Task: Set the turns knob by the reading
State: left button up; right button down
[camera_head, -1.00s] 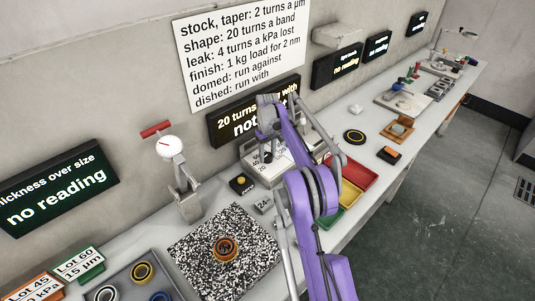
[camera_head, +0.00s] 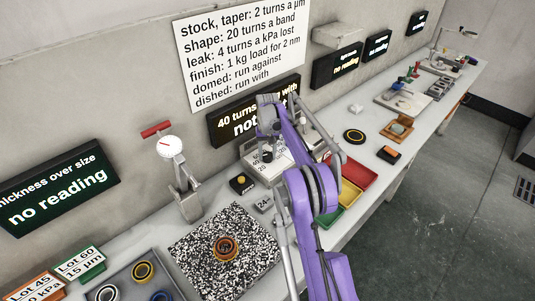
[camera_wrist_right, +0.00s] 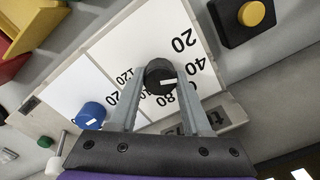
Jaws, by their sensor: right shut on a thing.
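The black turns knob (camera_wrist_right: 160,77) sits on a white dial panel (camera_wrist_right: 150,35) in the right wrist view, with a white pointer mark on its top. My right gripper (camera_wrist_right: 158,88) is shut on the knob, one finger on each side. Figures 20, 40 and 80 show around it; others are partly covered by the fingers. In the head view the right gripper (camera_head: 268,152) is at the panel box (camera_head: 262,172), partly hidden by my purple arm. The display (camera_head: 232,118) above reads "40 turns ... with" and "not...", the rest hidden. My left gripper is out of view.
A blue knob (camera_wrist_right: 90,115) stands on the same panel. A yellow button box (camera_head: 242,184) is beside it. A wall sign (camera_head: 240,50) lists turns rules. The thickness display (camera_head: 60,190) says "no reading". A dial gauge (camera_head: 170,147) stands left; coloured trays (camera_head: 358,174) lie right.

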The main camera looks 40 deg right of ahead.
aim_at(267, 154)
jog(key=shift+c, duration=1.8)
grip_release()
jog(key=shift+r, duration=0.1)
notch_tip(267, 154, up, 11)
jog(key=p, duration=0.1)
jog(key=shift+f, duration=0.2)
